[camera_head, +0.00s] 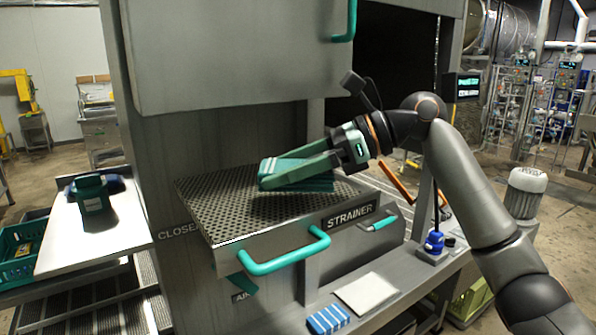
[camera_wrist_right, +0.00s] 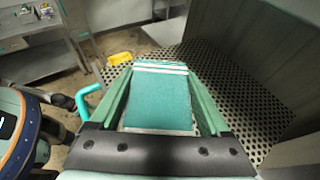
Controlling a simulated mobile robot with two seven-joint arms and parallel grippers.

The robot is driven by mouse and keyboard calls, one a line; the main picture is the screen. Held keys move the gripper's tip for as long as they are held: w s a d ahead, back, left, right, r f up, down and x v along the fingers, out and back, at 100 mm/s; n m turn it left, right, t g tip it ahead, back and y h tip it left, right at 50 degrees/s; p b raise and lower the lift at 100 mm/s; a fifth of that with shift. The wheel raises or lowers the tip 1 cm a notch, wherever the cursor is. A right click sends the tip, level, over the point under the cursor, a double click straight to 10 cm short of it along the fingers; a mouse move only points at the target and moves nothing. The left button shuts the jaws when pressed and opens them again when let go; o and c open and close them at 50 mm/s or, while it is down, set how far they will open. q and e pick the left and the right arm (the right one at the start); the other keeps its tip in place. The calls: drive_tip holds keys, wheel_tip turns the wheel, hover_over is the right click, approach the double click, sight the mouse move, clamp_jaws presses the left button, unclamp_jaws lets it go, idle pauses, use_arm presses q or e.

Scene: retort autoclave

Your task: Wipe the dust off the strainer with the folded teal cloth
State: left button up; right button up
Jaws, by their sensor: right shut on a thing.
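The strainer (camera_head: 222,205) is a perforated metal tray pulled out from the machine, with a teal handle and a STRAINER label on its front. My right gripper (camera_head: 285,172) is over the middle of the strainer, shut on the folded teal cloth (camera_head: 318,184), which has white stripes. In the right wrist view, the cloth (camera_wrist_right: 158,98) lies between the fingers, with the perforated strainer (camera_wrist_right: 235,100) around it. The cloth is at or just above the strainer surface; I cannot tell if it touches. Dust is not clearly visible. My left gripper is not in view.
A side table (camera_head: 75,235) with a dark green container (camera_head: 91,193) stands at left. Below the strainer, a ledge holds a blue striped cloth (camera_head: 328,319), a pale flat pad (camera_head: 366,292) and a blue object (camera_head: 434,242). The machine wall rises behind the strainer.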

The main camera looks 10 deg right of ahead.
drive_tip(key=shift+w+a+f, duration=0.2)
drive_tip(key=shift+w+a, duration=0.3)
drive_tip(key=shift+w, duration=0.85)
drive_tip(key=shift+w+a+f, duration=0.2)
drive_tip(key=shift+w+a, duration=0.25)
drive_tip(key=shift+w, duration=0.85)
drive_tip(key=shift+w+a+f, duration=0.2)
drive_tip(key=shift+w+a, duration=0.3)
drive_tip(key=shift+w, duration=0.85)
